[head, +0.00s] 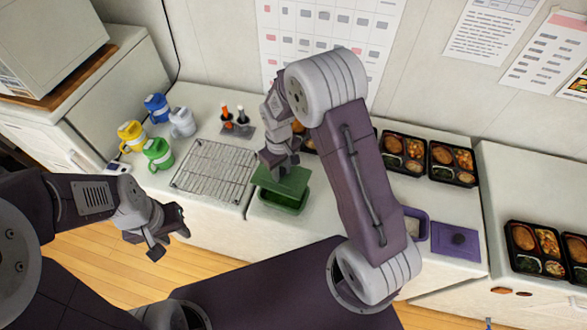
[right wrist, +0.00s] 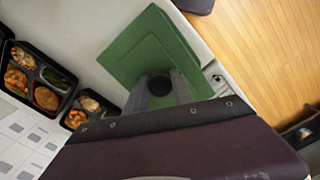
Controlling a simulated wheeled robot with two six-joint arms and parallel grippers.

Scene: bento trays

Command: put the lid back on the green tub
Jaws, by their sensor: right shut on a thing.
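The green tub (head: 280,203) stands near the counter's front edge in the head view, its front part uncovered. My right gripper (head: 280,163) is shut on the green lid (head: 285,181) and holds it above the tub, over its back part. In the right wrist view the lid (right wrist: 130,62) lies under my right gripper (right wrist: 160,86), whose fingers are on either side of its dark round knob (right wrist: 159,85). Whether lid and tub touch is hard to tell. My left gripper (head: 171,236) is open and empty, in front of the counter at the left.
A wire rack (head: 215,170) lies left of the tub. Yellow (head: 131,136), blue, green and grey mugs stand further left. A purple tub (head: 418,224) and its flat purple lid (head: 455,241) are to the right. Filled bento trays (head: 453,164) stand behind them.

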